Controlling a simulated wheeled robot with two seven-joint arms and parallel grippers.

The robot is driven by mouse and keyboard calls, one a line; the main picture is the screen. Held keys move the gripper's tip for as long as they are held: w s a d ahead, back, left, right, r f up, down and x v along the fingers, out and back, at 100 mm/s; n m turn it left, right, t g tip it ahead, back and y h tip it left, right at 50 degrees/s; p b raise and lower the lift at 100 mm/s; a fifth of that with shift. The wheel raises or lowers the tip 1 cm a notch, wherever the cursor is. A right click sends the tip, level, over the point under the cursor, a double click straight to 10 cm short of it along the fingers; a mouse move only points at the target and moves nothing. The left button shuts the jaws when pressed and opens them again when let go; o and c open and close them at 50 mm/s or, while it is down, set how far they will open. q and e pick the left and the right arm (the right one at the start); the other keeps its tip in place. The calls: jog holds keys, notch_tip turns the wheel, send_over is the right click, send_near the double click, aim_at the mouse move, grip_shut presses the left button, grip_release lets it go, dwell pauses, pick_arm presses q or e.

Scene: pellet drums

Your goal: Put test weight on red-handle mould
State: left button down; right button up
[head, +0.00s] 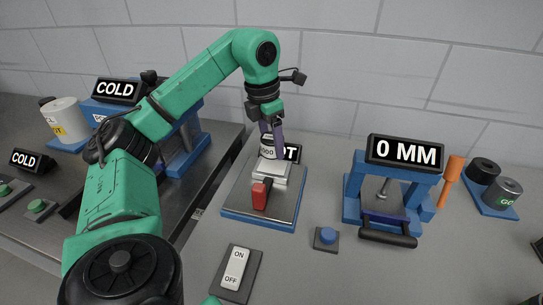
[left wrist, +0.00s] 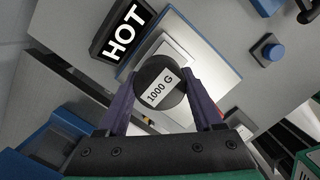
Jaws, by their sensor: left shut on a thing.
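The test weight (head: 267,152) is a small cylinder with a dark top; its "1000 G" label reads clearly in the left wrist view (left wrist: 160,86). My left gripper (head: 268,138) is shut on it from above, with a purple finger on each side in the left wrist view (left wrist: 160,76). The red-handle mould (head: 271,172) is a pale flat block whose red handle (head: 260,192) points toward me. It lies on the hot plate (head: 287,205), directly below the weight. I cannot tell whether the weight touches the mould. My right gripper is not in view.
A HOT sign (left wrist: 123,38) stands behind the plate. A blue press with a 0 MM display (head: 404,152), a blue button (head: 326,236) and an ON/OFF switch (head: 235,268) are nearby. An orange-handled tool (head: 450,176) and two cylinders stand at right; a COLD station is at left.

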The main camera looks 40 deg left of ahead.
aim_at(272, 157)
pick_arm(q)
notch_tip(272, 157, down, 4)
jog(key=shift+d+r, duration=0.1)
jog(key=shift+d, duration=0.05)
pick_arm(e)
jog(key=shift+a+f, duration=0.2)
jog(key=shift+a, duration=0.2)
pick_arm(q)
jog(key=shift+f, duration=0.25)
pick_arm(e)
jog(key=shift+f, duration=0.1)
pick_arm(q)
jog(key=shift+c, duration=0.2)
grip_release()
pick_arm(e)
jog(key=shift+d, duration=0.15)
